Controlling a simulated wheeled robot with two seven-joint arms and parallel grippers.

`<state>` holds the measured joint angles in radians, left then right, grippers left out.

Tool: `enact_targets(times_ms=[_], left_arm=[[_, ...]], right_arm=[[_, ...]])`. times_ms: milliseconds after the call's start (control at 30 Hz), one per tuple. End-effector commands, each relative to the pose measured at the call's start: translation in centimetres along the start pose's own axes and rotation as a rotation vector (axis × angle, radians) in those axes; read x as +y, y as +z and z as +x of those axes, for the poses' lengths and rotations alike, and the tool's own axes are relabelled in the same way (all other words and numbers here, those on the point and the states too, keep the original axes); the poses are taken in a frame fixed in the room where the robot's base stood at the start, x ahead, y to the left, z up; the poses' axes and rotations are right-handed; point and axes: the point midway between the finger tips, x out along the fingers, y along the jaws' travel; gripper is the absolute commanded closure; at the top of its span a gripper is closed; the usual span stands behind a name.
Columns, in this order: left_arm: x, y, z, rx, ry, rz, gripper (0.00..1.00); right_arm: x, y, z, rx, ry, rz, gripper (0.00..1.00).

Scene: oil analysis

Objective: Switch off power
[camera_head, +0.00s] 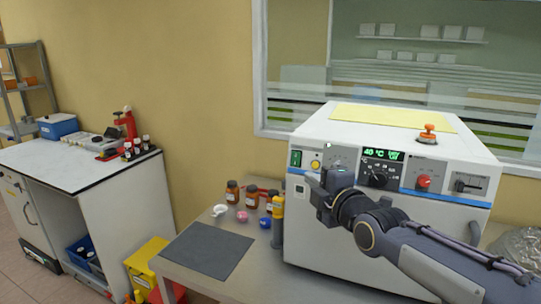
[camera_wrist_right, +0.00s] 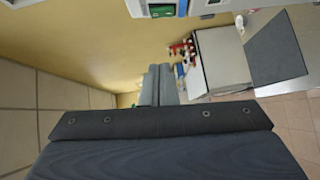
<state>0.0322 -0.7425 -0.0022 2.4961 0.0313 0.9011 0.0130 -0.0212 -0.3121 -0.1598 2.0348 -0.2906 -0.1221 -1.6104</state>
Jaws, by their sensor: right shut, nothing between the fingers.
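The white analysis machine (camera_head: 335,230) stands on the table at the right, with a blue-striped control panel. A green rocker switch (camera_head: 296,158) sits at the panel's left end; its position is too small to tell. A green part (camera_wrist_right: 162,10) of the panel also shows at the top of the wrist view. The display (camera_head: 383,154) is lit green and reads about 40 °C. My right gripper (camera_head: 312,178) is shut and empty, in front of the panel, just below and right of the switch; the wrist view shows its fingers together (camera_wrist_right: 159,84). Contact cannot be told. My left gripper is out of view.
A black knob (camera_head: 378,175), a red knob (camera_head: 424,181) and a yellow button (camera_head: 315,165) are on the panel. Brown bottles (camera_head: 232,192) and a dark mat (camera_head: 206,250) lie left of the machine. A white cabinet (camera_head: 120,205) stands further left.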

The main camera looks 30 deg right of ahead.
Motion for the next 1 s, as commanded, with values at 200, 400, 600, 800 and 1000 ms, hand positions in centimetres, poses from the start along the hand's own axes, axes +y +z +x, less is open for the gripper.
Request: enact_targets(times_ms=[200,400,600,800,1000], left_arm=[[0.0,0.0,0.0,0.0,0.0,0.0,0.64],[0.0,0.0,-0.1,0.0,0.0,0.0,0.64],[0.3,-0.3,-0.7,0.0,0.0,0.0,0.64],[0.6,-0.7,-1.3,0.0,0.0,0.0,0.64],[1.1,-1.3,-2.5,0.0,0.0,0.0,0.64]], right_arm=[[0.2,0.1,0.1,-0.001,0.007,-0.012,1.0],[0.2,0.0,0.3,0.0,0.006,-0.011,1.0],[0.3,-0.1,2.7,0.002,0.002,-0.011,1.0],[0.3,-0.1,7.1,0.001,0.001,-0.013,1.0],[0.6,0.6,10.7,-0.005,0.003,-0.014,1.0]])
